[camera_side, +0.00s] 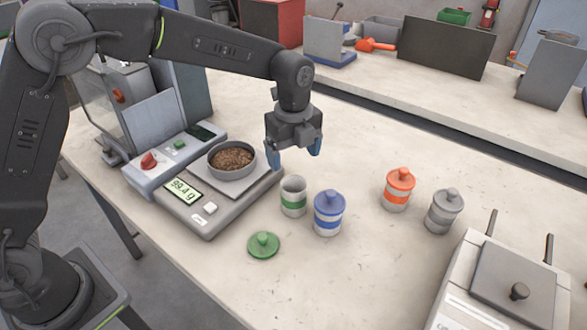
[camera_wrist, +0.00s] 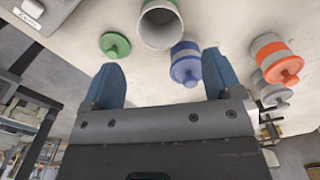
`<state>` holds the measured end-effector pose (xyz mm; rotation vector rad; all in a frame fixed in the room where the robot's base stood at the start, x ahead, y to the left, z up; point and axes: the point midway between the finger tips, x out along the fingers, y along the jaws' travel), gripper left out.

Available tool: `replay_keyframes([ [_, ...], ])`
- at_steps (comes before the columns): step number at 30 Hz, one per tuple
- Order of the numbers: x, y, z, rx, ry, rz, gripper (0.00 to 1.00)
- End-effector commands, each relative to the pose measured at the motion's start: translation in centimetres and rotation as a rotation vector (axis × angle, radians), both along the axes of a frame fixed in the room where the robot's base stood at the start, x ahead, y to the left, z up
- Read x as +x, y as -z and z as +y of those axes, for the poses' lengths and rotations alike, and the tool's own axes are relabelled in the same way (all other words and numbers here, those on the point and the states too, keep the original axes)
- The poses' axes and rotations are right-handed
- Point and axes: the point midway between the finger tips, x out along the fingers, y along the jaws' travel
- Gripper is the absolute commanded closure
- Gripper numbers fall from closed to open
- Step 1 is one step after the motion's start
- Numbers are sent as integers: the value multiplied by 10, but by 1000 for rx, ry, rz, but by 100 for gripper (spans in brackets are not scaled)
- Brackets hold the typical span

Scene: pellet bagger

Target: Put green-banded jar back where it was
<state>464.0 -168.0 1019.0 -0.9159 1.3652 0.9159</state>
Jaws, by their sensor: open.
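The green-banded jar (camera_side: 293,197) stands upright and uncovered on the table, between the scale and the blue-lidded jar. It also shows in the wrist view (camera_wrist: 160,28), its open mouth facing the camera. Its green lid (camera_side: 263,245) lies on the table in front of it, and also shows in the wrist view (camera_wrist: 114,46). My gripper (camera_side: 294,157) is open with blue fingertips, above and behind the jar in the side view. In the wrist view the gap between the fingers (camera_wrist: 160,88) is empty.
A blue-lidded jar (camera_side: 329,213) stands close to the right of the green-banded jar. An orange jar (camera_side: 398,189) and a grey jar (camera_side: 443,211) stand farther right. The scale (camera_side: 205,205) bears a dish of pellets (camera_side: 232,158) and reads about 99.4 g.

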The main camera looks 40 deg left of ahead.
Motion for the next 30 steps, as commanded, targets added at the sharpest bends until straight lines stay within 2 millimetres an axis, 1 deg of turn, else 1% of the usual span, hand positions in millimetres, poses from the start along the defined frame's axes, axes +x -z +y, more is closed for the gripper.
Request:
replay_keyframes([
  [1, 0, -5, 0, 0, 0, -1, 16],
  [3, 0, -8, 0, 0, 0, -1, 16],
  [10, -2, -13, 1, -2, -13, -4, 16],
  [11, -3, -16, 3, -3, -29, -9, 16],
  [14, -14, -35, 13, -13, -135, -37, 16],
  [17, -36, -63, 30, -34, -328, -85, 16],
  [18, -48, -75, 38, -47, -420, -106, 16],
  [20, -68, -89, 50, -70, -564, -137, 16],
  [22, -91, -104, 62, -100, -731, -171, 16],
  [24, -115, -115, 74, -137, -899, -203, 16],
  [26, -137, -121, 83, -172, -1042, -228, 16],
  [27, -151, -124, 88, -199, -1136, -244, 16],
  [30, -186, -126, 100, -270, -1368, -280, 16],
])
